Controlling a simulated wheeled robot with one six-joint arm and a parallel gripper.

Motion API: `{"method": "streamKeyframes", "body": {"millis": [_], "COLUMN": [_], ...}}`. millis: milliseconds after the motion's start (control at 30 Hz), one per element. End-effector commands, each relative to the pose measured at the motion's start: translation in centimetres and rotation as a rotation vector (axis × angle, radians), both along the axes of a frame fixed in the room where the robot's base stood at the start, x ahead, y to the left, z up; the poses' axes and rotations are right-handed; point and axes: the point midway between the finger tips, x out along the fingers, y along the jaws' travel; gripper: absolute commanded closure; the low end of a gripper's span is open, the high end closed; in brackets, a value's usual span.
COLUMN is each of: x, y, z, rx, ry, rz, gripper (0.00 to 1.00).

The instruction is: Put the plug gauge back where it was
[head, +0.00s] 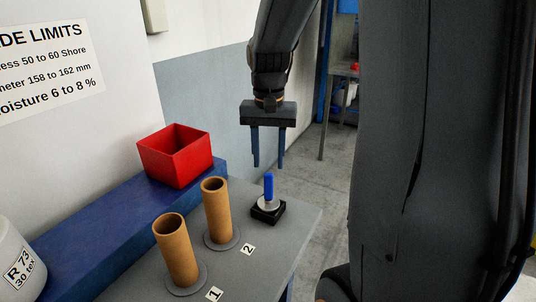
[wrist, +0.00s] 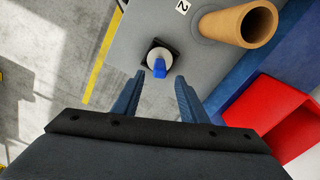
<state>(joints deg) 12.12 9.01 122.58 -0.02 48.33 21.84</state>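The plug gauge (head: 269,188) has a blue upright handle and a pale round disc, and it stands in a small black square base (head: 267,214) on the grey table. In the wrist view the gauge (wrist: 159,68) shows between and just beyond my fingertips, with the black base (wrist: 148,46) around it. My gripper (head: 268,163) is open and empty, pointing down above the gauge. Its two blue fingers also show in the wrist view (wrist: 159,77), apart from the gauge.
Two brown cardboard tubes stand on round plates marked 1 (head: 175,250) and 2 (head: 216,211), left of the gauge. A red open box (head: 175,155) sits on a blue ledge (head: 105,229). The table's right edge is close to the gauge.

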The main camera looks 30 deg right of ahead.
Motion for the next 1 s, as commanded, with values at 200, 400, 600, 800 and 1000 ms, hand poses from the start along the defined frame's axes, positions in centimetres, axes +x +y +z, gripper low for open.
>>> {"method": "streamKeyframes", "body": {"millis": [200, 400, 600, 800, 1000], "x": [-0.3, -4.3, -9.0, -10.0, -9.9], "y": [0.4, 5.3, 8.9, 9.6, 9.5], "z": [1.2, -3.3, -7.2, -7.9, -7.9], "rx": [0.000, -0.011, -0.029, -0.034, -0.034], "ry": [-0.002, -0.046, -0.100, -0.116, -0.115], "rz": [0.021, 0.281, 0.539, 0.597, 0.594], "gripper": [0.61, 0.61, 0.61, 0.61, 0.61]}}
